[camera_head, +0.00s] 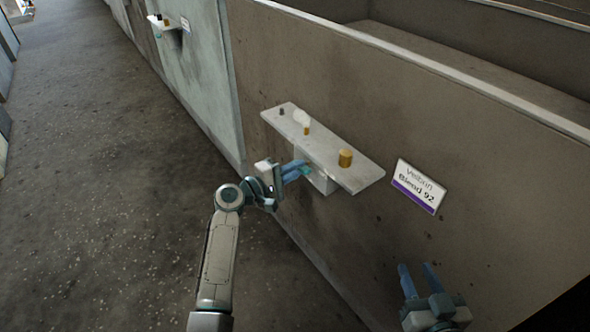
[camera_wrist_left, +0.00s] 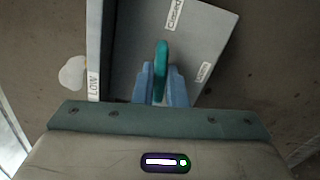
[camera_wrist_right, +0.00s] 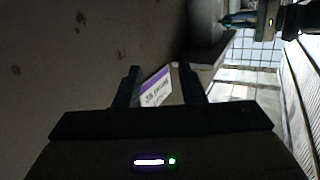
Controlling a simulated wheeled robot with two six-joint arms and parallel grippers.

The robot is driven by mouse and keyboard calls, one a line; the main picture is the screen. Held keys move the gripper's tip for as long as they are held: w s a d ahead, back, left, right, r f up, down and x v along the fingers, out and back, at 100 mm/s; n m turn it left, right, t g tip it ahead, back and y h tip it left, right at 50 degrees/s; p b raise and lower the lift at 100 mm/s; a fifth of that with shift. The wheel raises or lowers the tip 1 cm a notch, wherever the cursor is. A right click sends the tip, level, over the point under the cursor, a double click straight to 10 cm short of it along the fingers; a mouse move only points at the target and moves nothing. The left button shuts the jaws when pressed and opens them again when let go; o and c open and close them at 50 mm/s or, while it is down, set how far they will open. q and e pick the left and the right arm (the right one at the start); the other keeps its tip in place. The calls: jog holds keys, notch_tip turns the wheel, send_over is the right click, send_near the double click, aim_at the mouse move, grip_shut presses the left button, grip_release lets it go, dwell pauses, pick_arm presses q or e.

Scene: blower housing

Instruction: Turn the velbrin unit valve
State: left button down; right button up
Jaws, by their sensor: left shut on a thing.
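The valve's teal handle (camera_wrist_left: 161,60) stands on a grey plate (camera_wrist_left: 190,40) in the left wrist view. It points up the picture, its far end just below and left of a label that seems to read "Closed" (camera_wrist_left: 174,14). A second label (camera_wrist_left: 203,72) to the right is too small to read. My left gripper (camera_head: 298,170) is shut on the handle, with its blue fingers on either side, under the shelf's front edge. The velbrin sign (camera_head: 419,187) reads "Blend 92". My right gripper (camera_head: 418,276) is open and empty, apart from the wall, below the sign.
A "LOW" label (camera_wrist_left: 93,85) is beside the plate. Another shelf (camera_head: 165,27) is farther back. The floor (camera_head: 110,150) left is clear.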

pick_arm(q)
jog(key=shift+m+b, duration=0.9)
jog(key=shift+m, duration=0.2)
pick_arm(e)
notch_tip(320, 180, up, 10)
jog(key=w+t, duration=0.1)
jog(key=t, duration=0.5)
jog(key=shift+d+n, duration=0.25)
jog(key=shift+n, duration=0.15)
pick_arm(q)
jog(key=c, duration=1.5)
grip_release()
jog(key=shift+o, duration=0.2)
